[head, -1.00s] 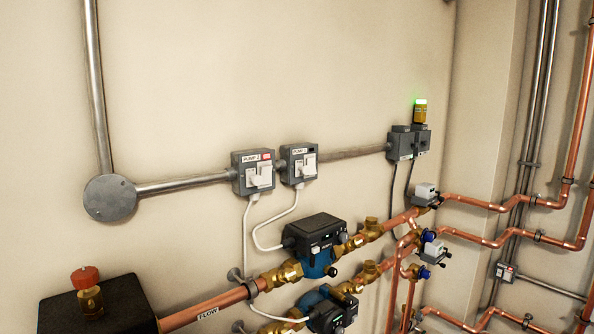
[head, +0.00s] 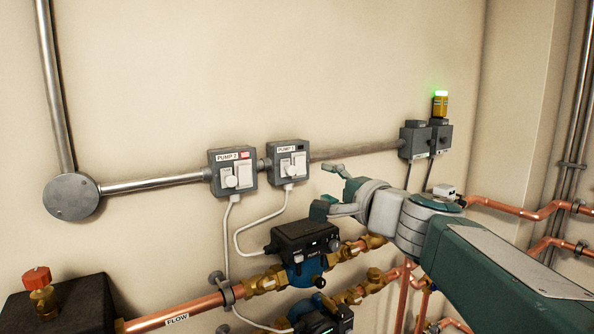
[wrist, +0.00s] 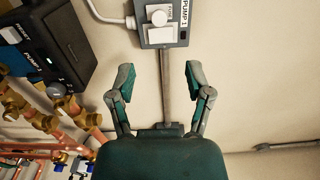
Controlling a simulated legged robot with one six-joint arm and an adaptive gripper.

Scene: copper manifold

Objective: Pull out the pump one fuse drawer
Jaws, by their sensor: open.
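A white cable (head: 262,221) hangs from the pump one box. A black-topped pump (head: 302,238) and copper pipes sit below. A conduit (head: 355,151) runs right to grey boxes with a lit green beacon (head: 439,104).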

